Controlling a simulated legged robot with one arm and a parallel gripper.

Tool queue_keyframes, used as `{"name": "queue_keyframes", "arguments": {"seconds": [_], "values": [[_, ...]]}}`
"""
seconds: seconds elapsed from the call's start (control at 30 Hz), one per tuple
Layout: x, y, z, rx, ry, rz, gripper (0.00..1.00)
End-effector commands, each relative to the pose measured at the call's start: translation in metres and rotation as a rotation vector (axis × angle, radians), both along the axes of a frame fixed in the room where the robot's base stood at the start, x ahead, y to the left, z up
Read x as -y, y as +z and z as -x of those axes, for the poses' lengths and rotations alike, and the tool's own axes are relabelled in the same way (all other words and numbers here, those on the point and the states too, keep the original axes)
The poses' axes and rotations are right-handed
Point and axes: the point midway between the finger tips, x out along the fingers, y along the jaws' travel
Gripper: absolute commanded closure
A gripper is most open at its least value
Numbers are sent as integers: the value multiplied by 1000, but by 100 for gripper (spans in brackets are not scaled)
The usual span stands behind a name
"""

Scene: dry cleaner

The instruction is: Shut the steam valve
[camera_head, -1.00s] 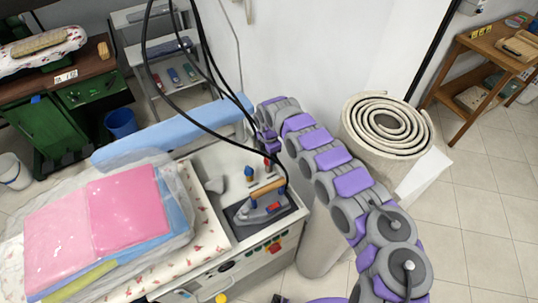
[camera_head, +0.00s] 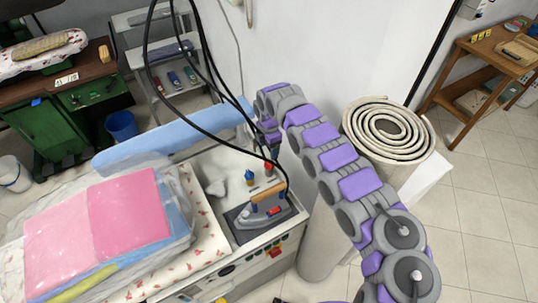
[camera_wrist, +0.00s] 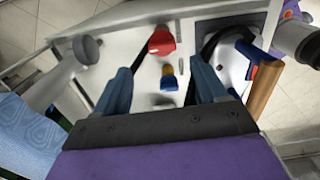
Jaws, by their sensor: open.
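Two small valve-like knobs stand on the pale top of the ironing station: a red one (camera_head: 268,167) and a blue one with a yellow base (camera_head: 249,177). I cannot tell which is the steam valve. In the wrist view the red knob (camera_wrist: 161,42) lies just beyond my fingertips, and the blue-and-yellow knob (camera_wrist: 168,78) shows between the fingers. My gripper (camera_wrist: 158,64) is open and empty, pointing down over the knobs. In the head view my gripper (camera_head: 271,146) is partly hidden by black cables.
An iron (camera_head: 264,212) with a wooden handle rests on a dark pad beside the knobs. Black cables (camera_head: 205,62) hang close to my arm. Folded pink cloth (camera_head: 125,215) lies on the left. A rolled pale mat (camera_head: 388,130) stands at right.

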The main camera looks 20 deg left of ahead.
Motion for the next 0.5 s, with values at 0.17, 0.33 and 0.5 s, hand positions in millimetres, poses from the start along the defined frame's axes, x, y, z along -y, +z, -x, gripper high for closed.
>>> {"name": "queue_keyframes", "arguments": {"seconds": [0.17, 0.33, 0.5], "values": [[-1, 42, -1, 4, 0, 0, 29], [-3, 75, -1, 4, 2, 0, 29], [-2, 94, 0, -2, 2, 2, 29]]}}
